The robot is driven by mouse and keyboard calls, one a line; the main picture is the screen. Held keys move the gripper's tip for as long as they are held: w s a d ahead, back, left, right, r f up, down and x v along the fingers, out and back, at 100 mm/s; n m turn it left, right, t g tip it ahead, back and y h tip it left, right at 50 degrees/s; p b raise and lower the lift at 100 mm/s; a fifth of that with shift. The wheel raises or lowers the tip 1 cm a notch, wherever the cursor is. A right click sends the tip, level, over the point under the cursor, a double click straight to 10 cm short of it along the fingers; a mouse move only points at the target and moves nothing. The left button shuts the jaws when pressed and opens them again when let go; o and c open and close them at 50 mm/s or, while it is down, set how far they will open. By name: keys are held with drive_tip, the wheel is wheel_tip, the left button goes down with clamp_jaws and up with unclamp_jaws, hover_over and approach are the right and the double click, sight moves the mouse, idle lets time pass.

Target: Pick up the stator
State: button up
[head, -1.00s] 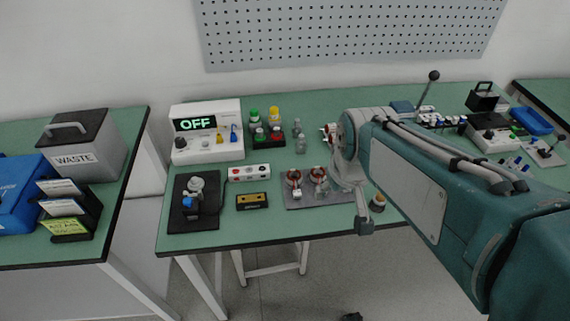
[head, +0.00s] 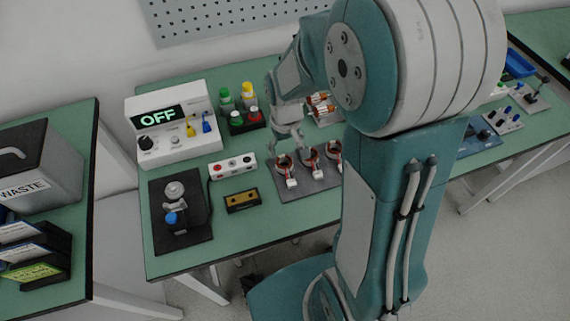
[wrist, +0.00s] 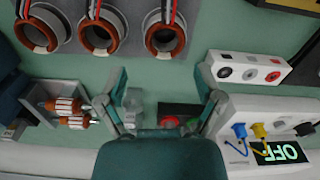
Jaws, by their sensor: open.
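Several stators, ring-shaped with copper windings and red and white leads, sit in a row on a grey mat (head: 299,190). In the head view one stator (head: 285,165) is at the left end, another (head: 312,158) in the middle and a third (head: 335,149) partly behind my arm. The wrist view shows stators along the top, a right one (wrist: 165,36), a middle one (wrist: 101,34) and a left one (wrist: 39,31). My gripper (wrist: 160,79) is open and empty, with bare green table between its fingers, apart from the stators. In the head view my gripper (head: 286,136) is behind the row.
A tray with copper rotors (wrist: 70,112) lies beside my gripper. A white tester reading OFF (head: 168,125), a socket strip (head: 233,166), a rack with red and green caps (head: 245,120) and a black fixture (head: 180,215) stand left. A yellow-black block (head: 242,200) lies in front.

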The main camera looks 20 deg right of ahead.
sight(284, 162)
drive_tip(key=f, duration=0.6)
drive_tip(key=shift+s+a+f, duration=0.15)
drive_tip(key=shift+a+f, duration=0.05)
drive_tip(key=shift+a, duration=0.1)
drive_tip(key=c, duration=1)
